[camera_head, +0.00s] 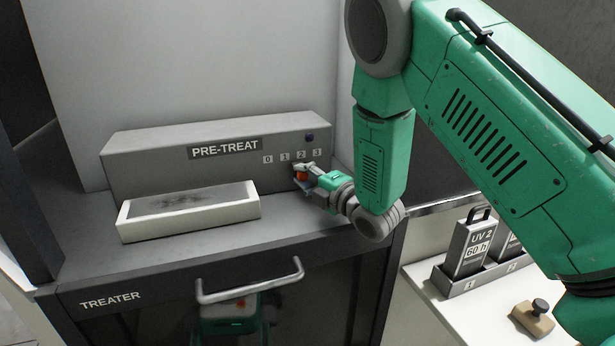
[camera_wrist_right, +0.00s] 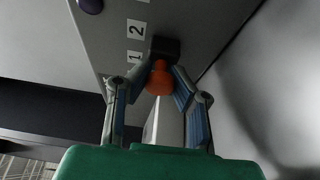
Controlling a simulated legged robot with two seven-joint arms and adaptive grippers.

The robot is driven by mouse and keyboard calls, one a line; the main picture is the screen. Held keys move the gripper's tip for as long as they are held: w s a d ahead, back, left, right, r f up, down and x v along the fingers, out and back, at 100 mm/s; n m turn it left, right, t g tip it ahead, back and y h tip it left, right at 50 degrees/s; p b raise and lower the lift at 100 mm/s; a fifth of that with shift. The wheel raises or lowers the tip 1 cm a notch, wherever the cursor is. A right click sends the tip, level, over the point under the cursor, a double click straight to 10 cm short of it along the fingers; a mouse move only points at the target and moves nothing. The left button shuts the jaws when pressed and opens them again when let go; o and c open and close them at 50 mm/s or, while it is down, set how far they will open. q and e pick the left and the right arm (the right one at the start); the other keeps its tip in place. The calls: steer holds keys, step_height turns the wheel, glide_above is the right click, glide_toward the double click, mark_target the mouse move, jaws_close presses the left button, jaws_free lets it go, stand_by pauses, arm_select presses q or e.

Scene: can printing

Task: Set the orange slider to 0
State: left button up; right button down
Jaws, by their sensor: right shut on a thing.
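The orange slider (camera_head: 301,175) is a small orange knob on the front of the grey PRE-TREAT unit, roughly below the label 2 of its row 0, 1, 2, 3 (camera_head: 293,156). In the right wrist view the orange knob (camera_wrist_right: 158,78) stands on a dark base (camera_wrist_right: 166,46). The labels 1 and 2 (camera_wrist_right: 137,30) show beside it. My right gripper (camera_head: 306,173) reaches in from the right and is shut on the knob. In the right wrist view its two fingers (camera_wrist_right: 158,85) close around the knob from both sides.
A pale shallow tray (camera_head: 187,229) sits on the counter before the unit. A dark blue knob (camera_head: 309,137) is above the labels. A metal handle (camera_head: 250,285) juts from the treater's front. At the right, UV canisters (camera_head: 471,246) and a stamp (camera_head: 533,318) stand on a white surface.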

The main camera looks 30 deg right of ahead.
mark_target(257, 174)
steer(key=a, duration=0.2)
steer(key=w+a, duration=0.1)
steer(key=a, duration=0.1)
steer(key=a+b, duration=0.1)
steer(key=a, duration=0.2)
steer(key=shift+w+a+f, duration=0.1)
steer(key=shift+w+f, duration=0.1)
steer(key=shift+w, duration=0.05)
steer(key=shift+d+f, duration=0.1)
steer(key=shift+d, duration=0.1)
steer(key=c, duration=1.3)
jaws_free()
steer(key=shift+c, duration=0.2)
steer(key=shift+w+a, duration=0.1)
steer(key=shift+a, duration=0.1)
steer(key=shift+a+r, duration=0.1)
steer(key=shift+r, duration=0.1)
steer(key=s, duration=0.4)
steer(key=s+d, duration=0.1)
steer(key=s, duration=0.6)
steer(key=shift+s+d+f, duration=0.1)
steer(key=shift+s+d, duration=0.3)
steer(key=shift+d, duration=0.1)
